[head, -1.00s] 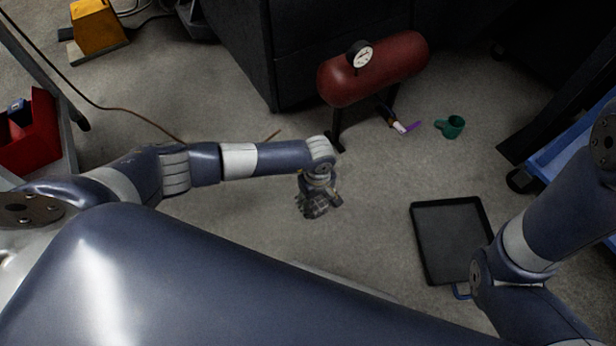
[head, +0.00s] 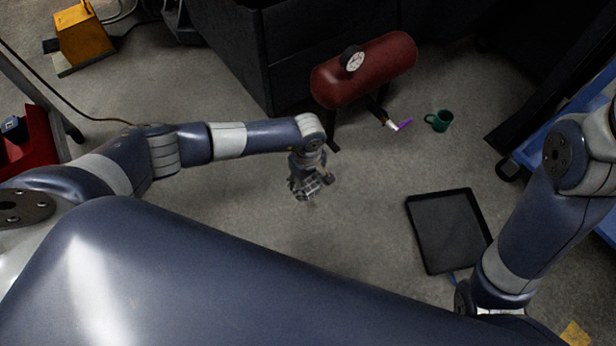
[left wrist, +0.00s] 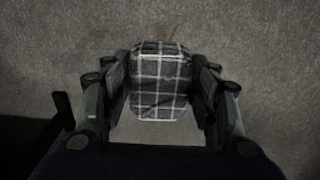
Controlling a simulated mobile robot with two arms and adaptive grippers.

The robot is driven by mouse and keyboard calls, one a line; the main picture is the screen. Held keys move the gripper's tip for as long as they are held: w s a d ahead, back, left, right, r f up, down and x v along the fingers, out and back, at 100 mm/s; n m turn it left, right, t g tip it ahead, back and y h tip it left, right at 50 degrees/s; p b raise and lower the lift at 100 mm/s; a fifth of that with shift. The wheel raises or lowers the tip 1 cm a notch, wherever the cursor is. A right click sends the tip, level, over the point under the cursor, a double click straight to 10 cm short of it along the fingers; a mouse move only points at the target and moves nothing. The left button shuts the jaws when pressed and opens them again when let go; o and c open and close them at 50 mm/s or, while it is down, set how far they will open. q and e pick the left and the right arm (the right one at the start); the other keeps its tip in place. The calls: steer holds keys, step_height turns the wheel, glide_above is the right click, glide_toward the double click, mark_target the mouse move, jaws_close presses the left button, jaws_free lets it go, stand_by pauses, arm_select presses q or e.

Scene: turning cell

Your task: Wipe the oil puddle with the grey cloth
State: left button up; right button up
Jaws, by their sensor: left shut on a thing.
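The grey cloth (left wrist: 160,90) is dark with a white check pattern. In the left wrist view it is bunched between the two fingers of my left gripper. In the head view my left gripper (head: 304,190) points down over the bare floor, left of the black tray, with a bit of the checked cloth at its tip. I cannot tell whether the cloth touches the floor. I cannot make out an oil puddle for certain in either view. My right arm shows at the right of the head view, but its gripper is out of sight.
A red tank (head: 364,70) with a gauge stands beyond my left gripper. A green mug (head: 439,121) and a purple-and-white marker (head: 397,125) lie right of it. A black tray (head: 413,228) lies near my right arm. A yellow block (head: 82,38) is far left. Floor around the gripper is clear.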

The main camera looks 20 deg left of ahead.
arm_select(q)
steer(key=shift+r+p, duration=0.45)
steer(key=shift+r, duration=0.55)
